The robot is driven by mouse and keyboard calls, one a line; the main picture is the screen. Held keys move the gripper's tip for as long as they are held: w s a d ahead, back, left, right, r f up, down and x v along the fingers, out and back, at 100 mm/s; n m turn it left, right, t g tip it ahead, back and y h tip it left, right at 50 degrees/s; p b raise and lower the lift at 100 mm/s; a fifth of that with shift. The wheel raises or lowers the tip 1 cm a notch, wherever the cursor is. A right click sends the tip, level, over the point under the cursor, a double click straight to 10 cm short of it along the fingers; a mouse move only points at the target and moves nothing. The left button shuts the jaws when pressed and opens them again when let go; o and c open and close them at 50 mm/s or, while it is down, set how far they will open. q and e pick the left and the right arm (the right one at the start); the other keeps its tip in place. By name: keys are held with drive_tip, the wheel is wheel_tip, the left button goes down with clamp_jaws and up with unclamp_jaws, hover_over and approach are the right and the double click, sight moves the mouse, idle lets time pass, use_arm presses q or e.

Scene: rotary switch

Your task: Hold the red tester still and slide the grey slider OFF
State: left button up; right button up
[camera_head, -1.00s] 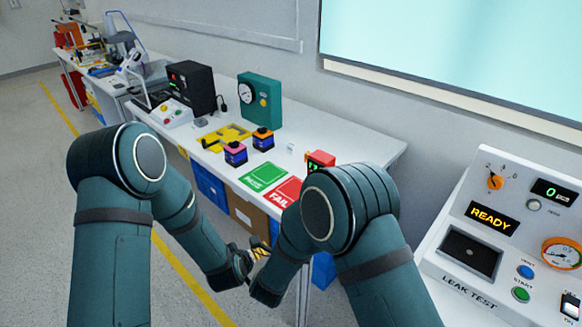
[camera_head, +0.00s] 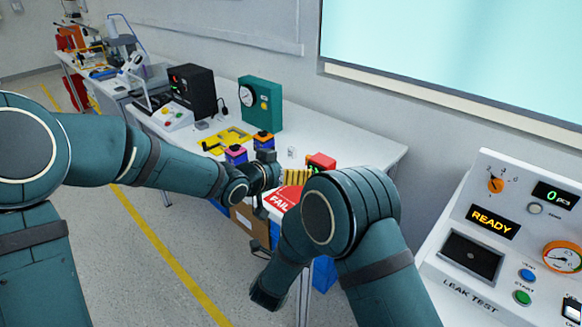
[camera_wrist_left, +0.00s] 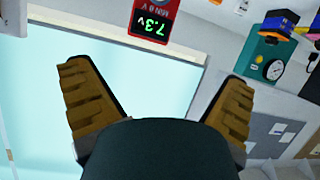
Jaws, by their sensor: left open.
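The red tester (camera_head: 321,161) stands near the front edge of the white bench, partly hidden behind my right arm. In the left wrist view the red tester (camera_wrist_left: 153,20) appears upside down at the top, with a green 7.3 V readout. My left gripper (camera_head: 298,176) is just left of the tester in the head view. In the wrist view my left gripper (camera_wrist_left: 155,76) has its fingers spread wide and empty, with the tester beyond the tips, apart from them. The grey slider cannot be made out. My right arm reaches down in front of the bench; its gripper is not visible.
The red FAIL mat (camera_head: 283,200) lies by my left gripper. Two dark blocks, one pink-topped (camera_head: 236,154) and one orange-topped (camera_head: 263,139), stand behind my left arm. A teal gauge box (camera_head: 260,103) is at the back. A leak-test panel (camera_head: 500,240) stands at right.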

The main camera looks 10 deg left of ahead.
sight(317, 163)
use_arm(q)
drive_tip(key=w+d+f, duration=0.1)
drive_tip(key=w+d, duration=0.1)
drive_tip(key=w, duration=0.1)
drive_tip(key=w+d+f+m, duration=0.1)
drive_tip(key=w+d, duration=0.2)
drive_tip(key=w+d+f+m, duration=0.1)
drive_tip(key=w+d+f, duration=0.1)
drive_tip(key=w+d, duration=0.1)
drive_tip(key=shift+w+d, duration=0.1)
drive_tip(key=shift+w, duration=0.2)
drive_tip(key=shift+r, duration=0.1)
drive_tip(key=shift+c, duration=0.3)
